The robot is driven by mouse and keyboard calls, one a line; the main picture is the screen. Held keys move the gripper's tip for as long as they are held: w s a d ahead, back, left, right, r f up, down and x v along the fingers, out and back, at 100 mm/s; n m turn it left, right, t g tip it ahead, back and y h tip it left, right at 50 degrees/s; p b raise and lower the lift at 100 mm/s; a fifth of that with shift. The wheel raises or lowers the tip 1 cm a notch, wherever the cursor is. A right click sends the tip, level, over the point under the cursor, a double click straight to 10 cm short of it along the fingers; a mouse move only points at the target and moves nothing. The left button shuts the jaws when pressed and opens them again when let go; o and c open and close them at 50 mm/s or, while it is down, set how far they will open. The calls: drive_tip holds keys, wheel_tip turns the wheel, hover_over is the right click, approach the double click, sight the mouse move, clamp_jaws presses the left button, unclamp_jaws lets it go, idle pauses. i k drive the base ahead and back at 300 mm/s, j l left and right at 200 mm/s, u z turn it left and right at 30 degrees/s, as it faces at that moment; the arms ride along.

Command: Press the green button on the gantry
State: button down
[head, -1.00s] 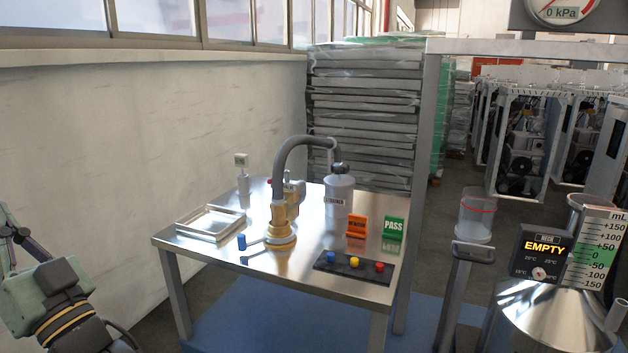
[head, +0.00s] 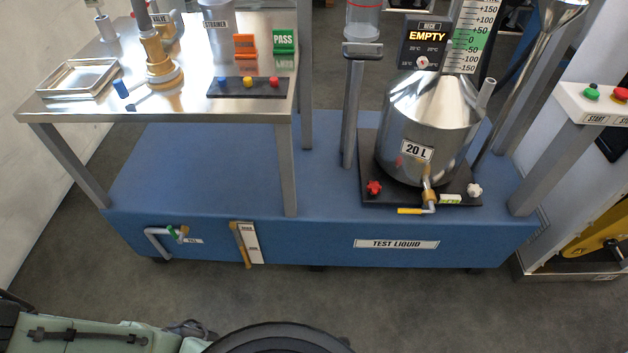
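The green button (head: 590,92) sits at the right edge of the head view, on a white ledge fixed to a grey post of the frame. A label reading START is under it. A red button (head: 621,94) is just to its right, with a partly cut-off label. Nothing covers the green button. My gripper is not in view, and nothing touches the button.
A blue base (head: 320,235) marked TEST LIQUID carries a steel 20 L vessel (head: 415,125) and a steel table (head: 60,105). Blue, yellow and red buttons sit on a black strip (head: 215,88). Grey floor (head: 400,300) in front is clear.

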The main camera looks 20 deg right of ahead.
sight(591, 93)
drive_tip(key=z, duration=1.8)
drive_tip(key=i+l+u, duration=0.1)
drive_tip(key=u, duration=0.25)
drive_tip(key=l+u, duration=0.2)
drive_tip(key=u, duration=0.15)
drive_tip(key=i+l+u, duration=0.15)
drive_tip(key=l, duration=0.25)
drive_tip(key=i+l+u, duration=0.1)
drive_tip(key=l, duration=0.3)
drive_tip(key=i+l+u, duration=0.15)
drive_tip(key=l, duration=0.25)
drive_tip(key=i+l, duration=0.1)
drive_tip(key=l, duration=0.45)
drive_tip(key=i+l, duration=0.1)
drive_tip(key=l, duration=0.5)
